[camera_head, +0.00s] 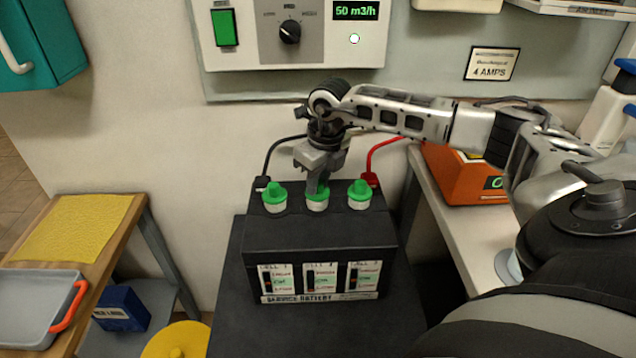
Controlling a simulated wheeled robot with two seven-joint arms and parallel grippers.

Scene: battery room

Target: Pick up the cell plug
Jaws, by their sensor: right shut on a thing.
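The black service battery (320,236) stands on a dark stand in the middle of the view. Three green-and-white cell plugs sit in a row on its top: the left plug (275,198), the middle plug (317,202) and the right plug (359,196). My right gripper (318,182) reaches in from the right and points down over the middle plug. It is shut on the middle plug, whose top is partly hidden by the fingers. The plug still appears to be at the battery's top, level with the others. My left gripper is not in view.
A black cable and a red cable (374,157) join the battery at its back corners. An orange charger (462,174) is on the right bench. A grey tray (36,308) and yellow cloth (72,228) lie on the left table. A control panel hangs above.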

